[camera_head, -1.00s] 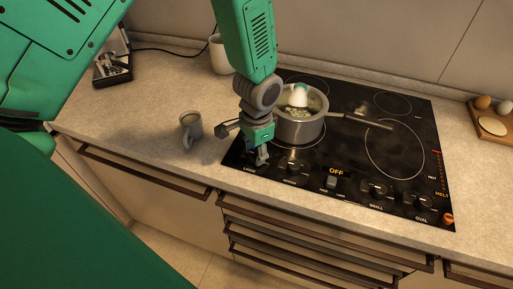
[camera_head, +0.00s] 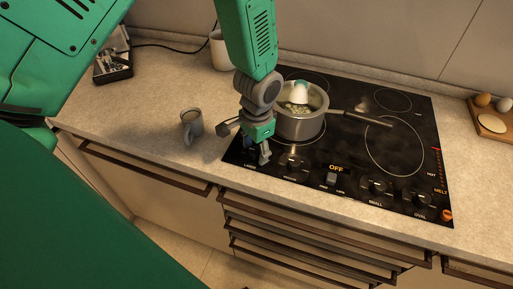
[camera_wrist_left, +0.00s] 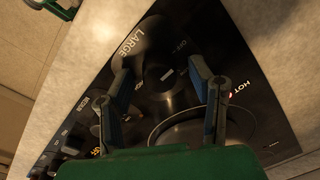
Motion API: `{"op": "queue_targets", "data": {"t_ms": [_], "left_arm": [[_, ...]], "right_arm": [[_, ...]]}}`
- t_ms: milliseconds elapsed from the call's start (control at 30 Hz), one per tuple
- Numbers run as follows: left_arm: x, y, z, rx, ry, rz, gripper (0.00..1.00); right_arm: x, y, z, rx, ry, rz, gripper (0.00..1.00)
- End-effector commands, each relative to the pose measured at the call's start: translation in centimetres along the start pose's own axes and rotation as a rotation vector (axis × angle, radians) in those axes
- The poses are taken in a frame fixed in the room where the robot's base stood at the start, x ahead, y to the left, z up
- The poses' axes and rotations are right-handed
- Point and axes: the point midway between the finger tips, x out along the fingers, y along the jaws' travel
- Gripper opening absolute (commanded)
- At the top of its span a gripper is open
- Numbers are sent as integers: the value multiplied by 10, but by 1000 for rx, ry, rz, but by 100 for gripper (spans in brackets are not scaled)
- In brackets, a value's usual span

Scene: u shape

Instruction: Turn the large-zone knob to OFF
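The black cooktop (camera_head: 350,150) is set in the counter, with a row of knobs along its front edge. My left gripper (camera_head: 257,157) points down at the cooktop's front left corner, where the LARGE label is. It is open and hides most of the large-zone knob in the head view. In the left wrist view the dark large-zone knob (camera_wrist_left: 160,76) lies between the two spread fingers of the left gripper (camera_wrist_left: 163,75), beside the LARGE lettering. I see no clear finger contact with it. My right gripper is not in view.
A pot (camera_head: 300,122) stands on the cooktop just behind my left gripper, its handle pointing right. Other knobs, including the small-zone knob (camera_head: 378,187), continue to the right. A board with eggs (camera_head: 491,122) is at far right.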

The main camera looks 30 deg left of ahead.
Motion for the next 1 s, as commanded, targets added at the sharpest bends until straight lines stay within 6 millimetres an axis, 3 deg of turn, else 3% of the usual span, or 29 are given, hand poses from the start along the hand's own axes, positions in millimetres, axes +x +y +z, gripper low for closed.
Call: {"op": "queue_targets", "data": {"t_ms": [267, 700, 1000], "left_arm": [[-15, 0, -1, 0, 4, 0, 49], [-101, 0, -2, 0, 2, 0, 49], [-119, 0, -1, 0, -2, 1, 49]], "right_arm": [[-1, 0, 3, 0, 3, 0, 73], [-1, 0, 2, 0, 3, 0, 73], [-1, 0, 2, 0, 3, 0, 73]]}}
